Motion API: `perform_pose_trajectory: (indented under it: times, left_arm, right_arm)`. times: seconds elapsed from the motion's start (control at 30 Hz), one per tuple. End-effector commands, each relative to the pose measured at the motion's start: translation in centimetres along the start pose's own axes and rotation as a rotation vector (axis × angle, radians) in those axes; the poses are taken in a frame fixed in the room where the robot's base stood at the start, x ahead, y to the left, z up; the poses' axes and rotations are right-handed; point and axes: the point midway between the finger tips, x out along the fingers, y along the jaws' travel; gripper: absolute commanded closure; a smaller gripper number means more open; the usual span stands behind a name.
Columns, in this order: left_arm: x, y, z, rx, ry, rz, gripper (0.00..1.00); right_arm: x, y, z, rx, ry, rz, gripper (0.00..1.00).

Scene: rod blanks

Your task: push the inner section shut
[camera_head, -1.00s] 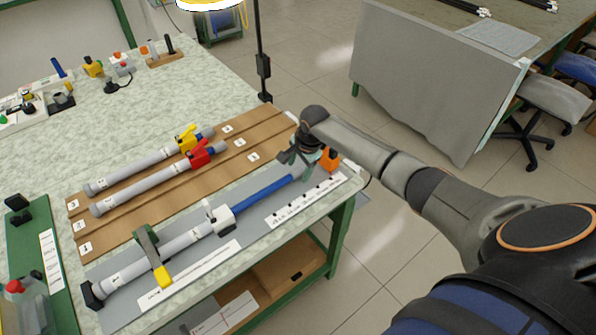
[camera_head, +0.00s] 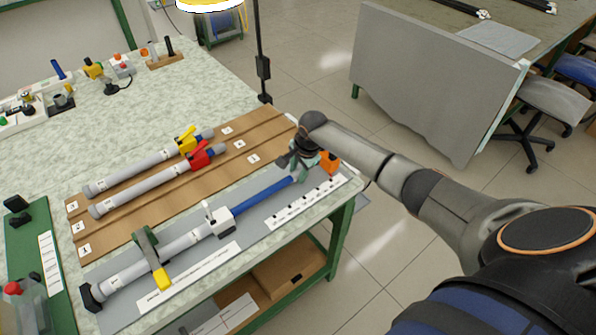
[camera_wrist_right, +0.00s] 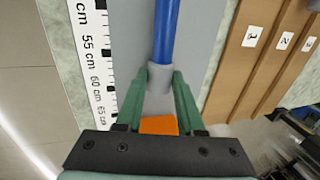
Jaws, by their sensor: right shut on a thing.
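The telescopic tube lies on the grey mat at the table's front. Its grey outer section (camera_head: 183,242) runs to a white collar (camera_head: 219,218) with an upright lever. The blue inner section (camera_head: 263,190) sticks out of the collar toward the right; it also shows in the right wrist view (camera_wrist_right: 166,30). My right gripper (camera_head: 303,170) is at the far right end of the blue section. In the right wrist view its green fingers (camera_wrist_right: 159,88) are shut on the section's grey end piece (camera_wrist_right: 159,77). My left gripper is out of view.
A clamp with a yellow tip (camera_head: 160,276) crosses the outer section. A black stop (camera_head: 90,297) stands at its left end. Two grey tubes with yellow (camera_head: 186,140) and red (camera_head: 200,155) levers lie on the brown board behind. An orange block (camera_head: 329,162) is beside my right gripper.

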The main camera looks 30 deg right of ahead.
Motion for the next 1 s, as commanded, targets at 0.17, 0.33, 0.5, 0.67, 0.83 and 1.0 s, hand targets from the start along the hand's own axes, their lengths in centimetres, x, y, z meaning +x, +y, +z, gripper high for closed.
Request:
perform_pose_trajectory:
  times: [0.17, 0.33, 0.5, 0.67, 0.83, 1.0]
  left_arm:
    - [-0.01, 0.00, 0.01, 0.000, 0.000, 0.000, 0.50]
    - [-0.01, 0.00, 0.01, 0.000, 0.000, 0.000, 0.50]
    - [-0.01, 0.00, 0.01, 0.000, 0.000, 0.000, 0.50]
    - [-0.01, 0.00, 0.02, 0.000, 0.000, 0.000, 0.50]
    - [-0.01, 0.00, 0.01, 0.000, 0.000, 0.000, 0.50]
    - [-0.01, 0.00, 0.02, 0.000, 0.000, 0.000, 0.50]
  right_arm:
    - [0.01, 0.02, -0.01, 0.000, 0.000, 0.000, 1.00]
    - [0.01, 0.02, -0.01, 0.000, 0.000, 0.000, 1.00]
    - [0.01, 0.03, -0.02, 0.000, 0.000, 0.001, 1.00]
    - [0.01, 0.03, -0.02, 0.000, 0.000, 0.001, 1.00]
    - [0.01, 0.03, -0.02, 0.000, 0.000, 0.001, 1.00]
    - [0.01, 0.03, -0.02, 0.000, 0.000, 0.001, 1.00]
